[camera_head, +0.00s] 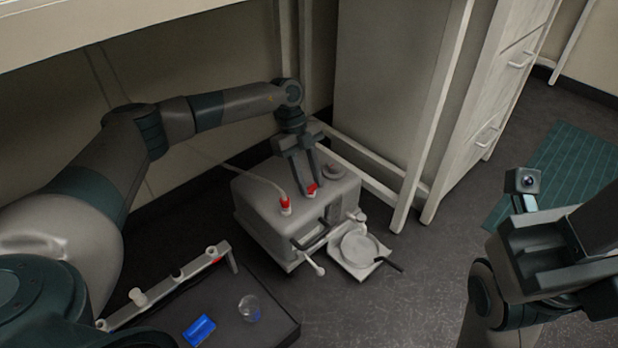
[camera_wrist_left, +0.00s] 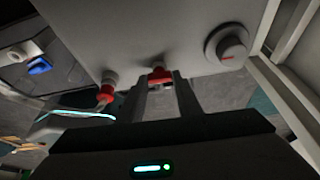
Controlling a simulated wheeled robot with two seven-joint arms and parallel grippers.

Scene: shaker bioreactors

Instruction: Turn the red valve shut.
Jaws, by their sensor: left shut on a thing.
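The red valve (camera_head: 313,188) sits on top of a grey box-shaped machine (camera_head: 262,194), on a short white stub. In the left wrist view the red valve (camera_wrist_left: 160,75) lies between my two fingertips. My left gripper (camera_head: 308,191) reaches down from above and is shut on the red valve; its fingers hide part of it. A second red fitting (camera_head: 286,202) with a pale hose stands to the left, apart from the fingers; it also shows in the left wrist view (camera_wrist_left: 106,93). My right gripper (camera_head: 535,240) is at the right, away from the machine; its fingers cannot be made out.
A round knob (camera_head: 333,171) with a red mark is close behind the valve. A pan-like dish (camera_head: 360,248) sits at the machine's front right. A low dark platform (camera_head: 262,328) with a blue piece (camera_head: 199,330) is front left. White frame legs (camera_head: 408,200) stand right of the machine.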

